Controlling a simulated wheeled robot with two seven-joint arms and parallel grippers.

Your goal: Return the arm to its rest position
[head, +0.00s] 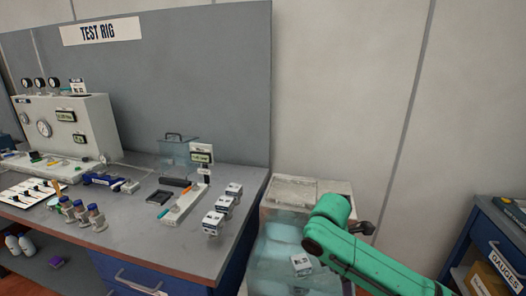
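My green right arm (372,262) comes in from the lower right and reaches up in front of a clear bin. Its rounded joint (331,209) is above the bin's right part. A small dark part (362,228) sticks out beside the arm; I cannot tell what it is. No fingertips of the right gripper can be made out. My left arm and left gripper are not in view.
The clear bin (278,211) holds pale blue items and a small white box (301,264). The test rig bench (130,237) at left carries gauges, a valve, several small boxes (226,204) and bottles. A blue gauges cabinet (483,232) stands at right.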

